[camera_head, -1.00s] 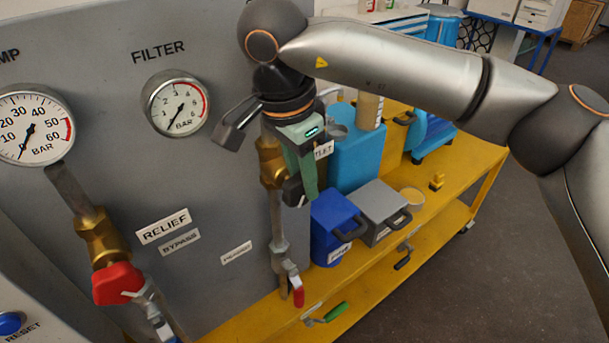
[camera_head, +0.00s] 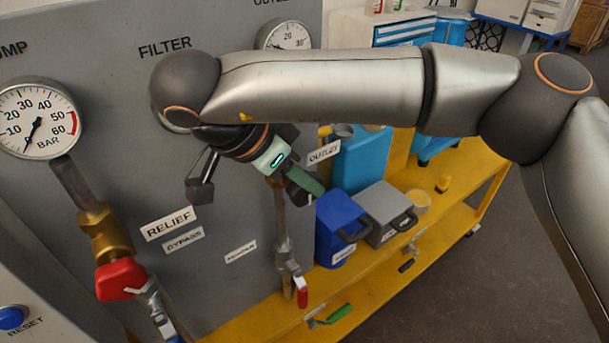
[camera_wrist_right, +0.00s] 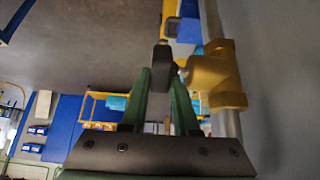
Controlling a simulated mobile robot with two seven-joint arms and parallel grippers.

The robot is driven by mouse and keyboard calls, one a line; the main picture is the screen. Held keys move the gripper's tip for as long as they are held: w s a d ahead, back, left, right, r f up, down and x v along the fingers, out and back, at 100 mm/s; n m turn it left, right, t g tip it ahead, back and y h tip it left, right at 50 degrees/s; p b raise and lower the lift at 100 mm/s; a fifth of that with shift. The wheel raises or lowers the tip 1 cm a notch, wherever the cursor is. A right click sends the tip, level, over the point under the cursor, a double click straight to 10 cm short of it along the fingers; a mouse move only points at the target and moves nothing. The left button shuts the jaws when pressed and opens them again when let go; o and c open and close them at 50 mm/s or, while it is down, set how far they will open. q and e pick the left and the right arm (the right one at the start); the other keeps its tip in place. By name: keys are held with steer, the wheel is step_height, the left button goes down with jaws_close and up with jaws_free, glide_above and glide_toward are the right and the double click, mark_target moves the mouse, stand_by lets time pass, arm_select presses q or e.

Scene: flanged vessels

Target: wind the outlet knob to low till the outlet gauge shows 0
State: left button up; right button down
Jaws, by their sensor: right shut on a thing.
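The outlet knob, a dark grip (camera_wrist_right: 161,58), sits between the green fingers of my right gripper (camera_wrist_right: 161,78) in the right wrist view. The gripper is shut on it. A brass valve body (camera_wrist_right: 215,78) on a grey pipe is beside the knob. In the head view my right gripper (camera_head: 304,186) reaches down and right near the OUTLET label (camera_head: 323,152), hiding most of the valve. A gauge (camera_head: 284,35) above, likely the outlet gauge, shows only its top part, with 20 and 30. My arm covers the rest, so its reading is unclear. My left gripper is not in view.
The pump gauge (camera_head: 37,121) and a red relief knob (camera_head: 120,280) are at the left of the grey panel. A red-handled valve (camera_head: 301,291) is below the outlet. Blue (camera_head: 337,222) and grey (camera_head: 377,212) boxes stand close on the yellow bench.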

steer(key=c, duration=0.9)
jaws_free()
steer(key=shift+c, duration=0.2)
steer(key=p+v, duration=0.1)
steer(key=v, duration=1.1)
steer(key=shift+a+r, duration=0.2)
steer(key=shift+r, duration=0.05)
steer(key=shift+s, duration=0.1)
